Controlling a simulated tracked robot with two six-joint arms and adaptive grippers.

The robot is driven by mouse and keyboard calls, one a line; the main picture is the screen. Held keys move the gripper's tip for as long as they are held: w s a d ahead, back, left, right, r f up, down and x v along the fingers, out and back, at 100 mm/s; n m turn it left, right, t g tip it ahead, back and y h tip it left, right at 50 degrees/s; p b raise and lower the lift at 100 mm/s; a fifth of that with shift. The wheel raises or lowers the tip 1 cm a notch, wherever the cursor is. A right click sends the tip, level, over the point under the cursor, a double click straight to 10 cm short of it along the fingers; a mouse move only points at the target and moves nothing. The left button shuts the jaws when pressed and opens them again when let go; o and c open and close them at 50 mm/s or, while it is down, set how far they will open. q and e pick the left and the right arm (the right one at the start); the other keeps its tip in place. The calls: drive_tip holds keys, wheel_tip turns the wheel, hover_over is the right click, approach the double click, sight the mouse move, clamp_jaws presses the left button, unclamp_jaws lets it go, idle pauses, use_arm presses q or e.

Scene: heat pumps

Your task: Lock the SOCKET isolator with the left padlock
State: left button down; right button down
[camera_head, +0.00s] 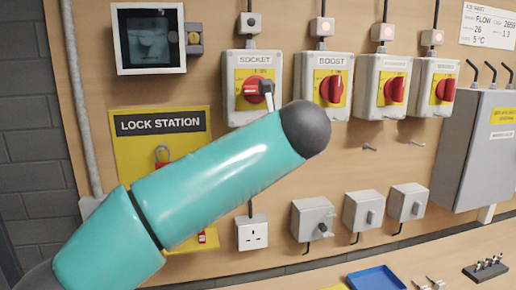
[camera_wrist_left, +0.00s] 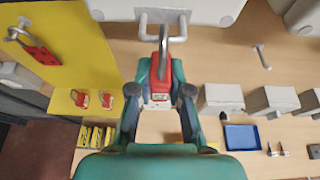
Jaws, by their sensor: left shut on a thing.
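The SOCKET isolator (camera_head: 239,108) is a pale box with a yellow plate and a red knob, left of the BOOST isolator. My left gripper (camera_wrist_left: 160,88) is shut on a red padlock (camera_wrist_left: 161,74) in the left wrist view. The padlock's grey shackle points up to a pale bracket (camera_wrist_left: 142,28) on the box above; I cannot tell whether it passes through. My teal arm hides this gripper and padlock in the head view. My right gripper is not in view.
The yellow lock station (camera_head: 122,150) holds another red padlock (camera_wrist_left: 40,54). The BOOST isolator (camera_head: 311,97) and other isolators continue rightward. Grey boxes (camera_head: 312,217) and a wall outlet (camera_head: 252,237) are below. A blue tray (camera_head: 376,279) lies on the bench.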

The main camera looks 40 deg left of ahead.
use_arm(q)
drive_tip(key=c, duration=1)
unclamp_jaws()
drive_tip(key=v, duration=1.2)
drive_tip(key=shift+f, duration=0.15)
